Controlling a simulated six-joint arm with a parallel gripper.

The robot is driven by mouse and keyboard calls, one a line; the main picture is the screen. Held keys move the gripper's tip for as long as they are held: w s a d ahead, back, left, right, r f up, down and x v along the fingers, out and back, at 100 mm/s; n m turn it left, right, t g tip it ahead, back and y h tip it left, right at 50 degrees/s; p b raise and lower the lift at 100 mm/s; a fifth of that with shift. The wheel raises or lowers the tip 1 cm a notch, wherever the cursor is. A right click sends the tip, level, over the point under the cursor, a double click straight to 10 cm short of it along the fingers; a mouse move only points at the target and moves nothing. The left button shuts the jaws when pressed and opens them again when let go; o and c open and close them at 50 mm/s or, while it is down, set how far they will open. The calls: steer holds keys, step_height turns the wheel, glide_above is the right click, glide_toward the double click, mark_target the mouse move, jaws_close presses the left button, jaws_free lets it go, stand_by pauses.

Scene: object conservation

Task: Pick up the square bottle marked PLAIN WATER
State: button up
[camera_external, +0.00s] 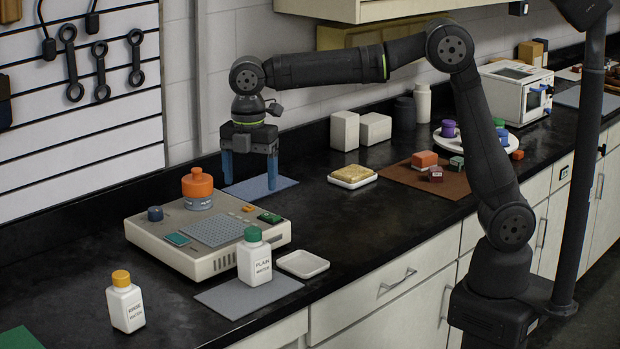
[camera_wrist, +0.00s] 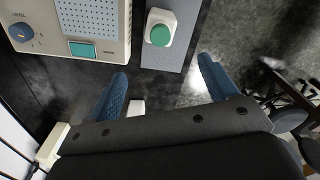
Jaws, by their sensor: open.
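The square white bottle marked PLAIN WATER (camera_external: 258,262) has a green cap and stands upright on a grey mat (camera_external: 225,301) in front of the beige device. My gripper (camera_external: 249,180) has blue fingers, spread apart and empty. It hangs above the counter behind the device, well apart from the bottle. The gripper (camera_wrist: 165,85) also shows in the wrist view.
The beige device (camera_external: 180,262) bears an orange-capped container (camera_external: 198,190). A second white bottle with a yellow cap (camera_external: 125,303) stands at the left front. A small white tray (camera_external: 303,264) lies right of the PLAIN WATER bottle. The counter's middle has bare room.

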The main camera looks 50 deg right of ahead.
mark_target(254, 249)
step_height(254, 249, down, 18)
steer(key=m, duration=0.5)
steer(key=shift+d+r+m, duration=0.1)
steer(key=shift+d+m, duration=0.05)
steer(key=shift+m, duration=0.15)
steer(key=c, duration=1.3)
steer(key=shift+o, duration=0.2)
steer(key=shift+r, duration=0.1)
